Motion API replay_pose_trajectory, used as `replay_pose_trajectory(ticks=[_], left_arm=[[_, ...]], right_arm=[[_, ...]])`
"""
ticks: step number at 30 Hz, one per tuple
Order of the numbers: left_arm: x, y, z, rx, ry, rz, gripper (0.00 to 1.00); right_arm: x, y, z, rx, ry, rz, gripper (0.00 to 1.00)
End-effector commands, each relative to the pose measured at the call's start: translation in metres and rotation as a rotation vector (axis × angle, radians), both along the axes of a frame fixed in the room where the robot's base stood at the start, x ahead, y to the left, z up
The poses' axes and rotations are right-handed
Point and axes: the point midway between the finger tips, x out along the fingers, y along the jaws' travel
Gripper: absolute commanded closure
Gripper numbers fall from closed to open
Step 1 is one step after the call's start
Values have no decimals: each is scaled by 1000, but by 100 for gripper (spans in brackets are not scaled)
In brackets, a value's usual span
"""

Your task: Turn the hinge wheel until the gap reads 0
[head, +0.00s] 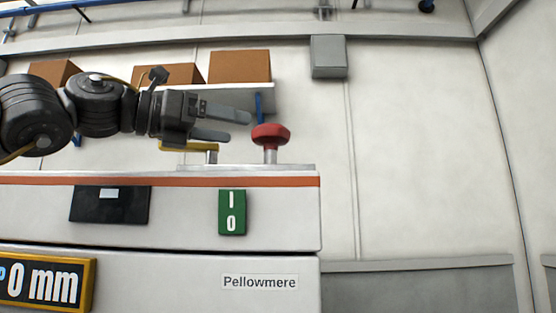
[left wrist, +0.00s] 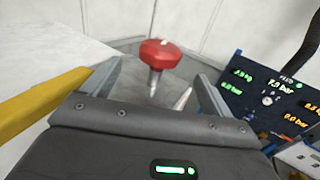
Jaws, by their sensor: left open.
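A red wheel (head: 271,134) stands on a short metal stem on top of the white machine, near its right end. In the left wrist view the red wheel (left wrist: 160,52) shows ahead, between the lines of the two fingers. My left gripper (head: 240,127) is open and empty, with its fingertips just left of the wheel and apart from it. A yellow-framed display (head: 45,284) on the machine front reads "0 mm", with a part-cut blue mark before the 0 at the picture's left edge. My right gripper is out of view.
A yellow bar (head: 187,149) lies close under the left gripper. The machine front (head: 285,220) carries a green I/0 switch (head: 232,212) and a dark panel. Brown boxes (head: 240,66) sit on a shelf behind. A blue gauge panel (left wrist: 268,95) shows at right in the wrist view.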

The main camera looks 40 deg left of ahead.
Motion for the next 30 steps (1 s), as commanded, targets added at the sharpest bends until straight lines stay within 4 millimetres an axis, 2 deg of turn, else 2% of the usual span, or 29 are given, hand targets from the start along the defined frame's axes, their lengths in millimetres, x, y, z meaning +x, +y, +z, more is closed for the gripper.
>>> replay_pose_trajectory(ticks=[5,8,21,30], left_arm=[[1,-1,1,0,-3,-1,14],[9,-4,1,0,1,-1,14],[80,-32,1,0,3,-1,14],[100,-41,0,0,0,-1,14]], right_arm=[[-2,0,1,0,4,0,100],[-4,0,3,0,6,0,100],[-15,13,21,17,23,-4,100],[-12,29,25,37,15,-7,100]])
